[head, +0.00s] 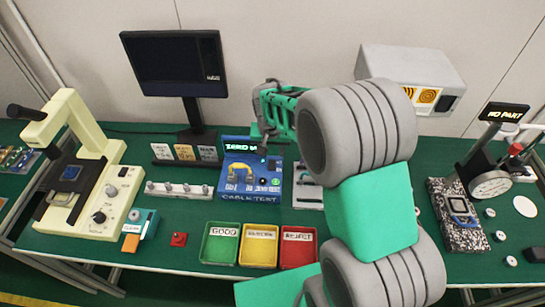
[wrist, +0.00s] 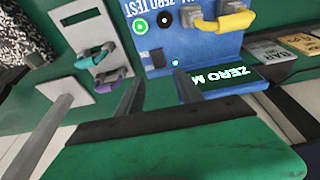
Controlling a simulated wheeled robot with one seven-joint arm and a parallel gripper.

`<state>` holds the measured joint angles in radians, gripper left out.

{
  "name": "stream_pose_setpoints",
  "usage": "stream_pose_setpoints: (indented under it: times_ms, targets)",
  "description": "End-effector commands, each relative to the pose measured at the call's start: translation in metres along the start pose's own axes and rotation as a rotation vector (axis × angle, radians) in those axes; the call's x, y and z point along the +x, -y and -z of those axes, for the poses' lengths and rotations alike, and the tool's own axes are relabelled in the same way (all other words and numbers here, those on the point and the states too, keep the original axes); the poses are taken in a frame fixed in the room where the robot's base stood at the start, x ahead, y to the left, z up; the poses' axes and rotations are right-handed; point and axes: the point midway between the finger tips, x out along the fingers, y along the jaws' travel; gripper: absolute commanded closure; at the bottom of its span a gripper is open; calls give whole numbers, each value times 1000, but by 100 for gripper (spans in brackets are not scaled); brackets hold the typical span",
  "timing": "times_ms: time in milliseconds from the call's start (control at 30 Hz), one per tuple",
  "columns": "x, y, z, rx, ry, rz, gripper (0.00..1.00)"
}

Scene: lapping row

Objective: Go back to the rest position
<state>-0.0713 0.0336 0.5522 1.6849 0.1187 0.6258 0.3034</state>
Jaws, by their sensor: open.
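My gripper (head: 262,130) is up at the back middle of the bench, near the top of the blue tester box (head: 250,180) in the head view. In the wrist view my gripper (wrist: 156,77) has its two fingers apart with nothing seen between them. The blue tester (wrist: 195,45) lies beyond the fingertips, with a yellow-sleeved handle, a lit green button and a display starting "ZERO M". Whether the fingers touch the tester cannot be told. My arm hides part of the bench right of the tester.
Green, yellow and red trays (head: 258,250) stand in front of the tester. A cream machine (head: 85,180) is at left. A monitor (head: 178,65), a grey box (head: 410,70) and a dial gauge stand (head: 490,180) rise around. A rack with coloured handles (wrist: 95,55) is near the fingers.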

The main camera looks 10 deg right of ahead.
Motion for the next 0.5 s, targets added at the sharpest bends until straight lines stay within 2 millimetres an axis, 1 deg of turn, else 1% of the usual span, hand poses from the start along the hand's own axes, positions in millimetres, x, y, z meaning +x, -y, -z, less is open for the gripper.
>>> stream_pose_setpoints:
  times_ms: [133, 500]
  targets:
    - [-10, 0, 0, 0, 0, 0, 56]
    - [-10, 0, 0, -6, 1, -1, 56]
